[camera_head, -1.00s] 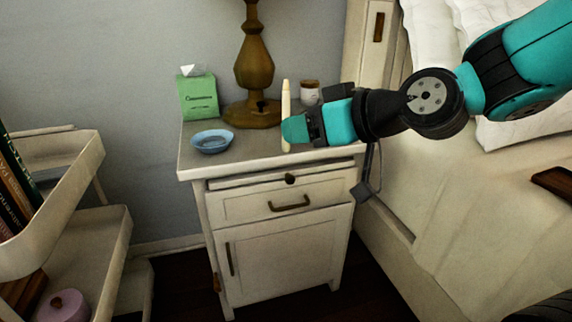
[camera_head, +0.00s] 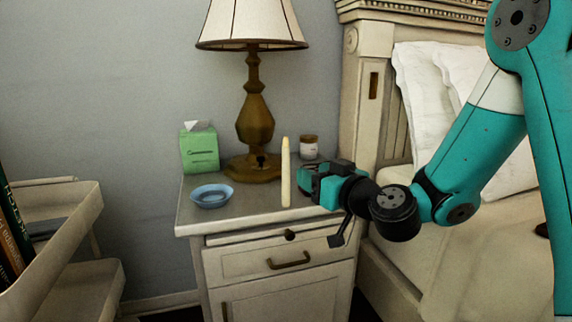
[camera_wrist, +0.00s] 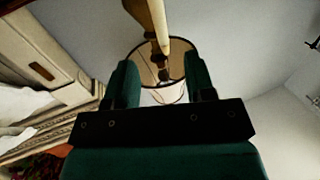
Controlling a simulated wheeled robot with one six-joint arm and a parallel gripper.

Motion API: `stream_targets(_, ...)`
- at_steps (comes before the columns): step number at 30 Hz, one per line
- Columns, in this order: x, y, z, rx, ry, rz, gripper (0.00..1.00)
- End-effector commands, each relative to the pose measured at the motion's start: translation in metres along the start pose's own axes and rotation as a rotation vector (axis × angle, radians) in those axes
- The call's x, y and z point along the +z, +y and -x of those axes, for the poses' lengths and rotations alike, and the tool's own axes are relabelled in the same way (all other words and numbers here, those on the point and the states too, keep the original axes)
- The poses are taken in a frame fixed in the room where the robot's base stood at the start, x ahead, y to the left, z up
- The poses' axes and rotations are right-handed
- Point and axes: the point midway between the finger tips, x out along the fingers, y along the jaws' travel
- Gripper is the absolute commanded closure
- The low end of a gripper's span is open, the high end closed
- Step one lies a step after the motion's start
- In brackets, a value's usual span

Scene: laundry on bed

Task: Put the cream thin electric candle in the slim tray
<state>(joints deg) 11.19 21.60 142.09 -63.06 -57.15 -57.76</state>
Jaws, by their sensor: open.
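The cream thin electric candle (camera_head: 286,172) stands upright near the front of the nightstand top. My gripper (camera_head: 308,180) is open and empty just right of the candle, at about its mid-height, and looks apart from it. In the wrist view the two teal fingers (camera_wrist: 161,78) are spread. The candle (camera_wrist: 161,28) shows there beyond the gap between the fingers, in front of the lamp. I cannot make out a slim tray for certain in either current view.
On the nightstand (camera_head: 245,222) are a blue bowl (camera_head: 211,196), a green tissue box (camera_head: 200,150), a lamp (camera_head: 255,122) and a small lidded jar (camera_head: 308,147). A shelf cart (camera_head: 60,225) with books stands left. The bed is at the right.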

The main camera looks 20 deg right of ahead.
Motion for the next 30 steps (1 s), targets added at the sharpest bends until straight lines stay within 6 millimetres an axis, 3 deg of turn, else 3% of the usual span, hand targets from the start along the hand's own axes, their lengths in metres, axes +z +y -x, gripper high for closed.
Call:
stream_targets(6,-0.007,-0.001,-0.039,-0.003,-0.004,-0.002,0.50)
stream_targets(12,-0.005,0.000,-0.064,-0.001,-0.002,0.000,0.50)
stream_targets(23,-0.004,-0.001,-0.083,-0.002,-0.001,0.000,0.50)
stream_targets(30,-0.008,0.000,-0.106,-0.002,-0.002,0.000,0.50)
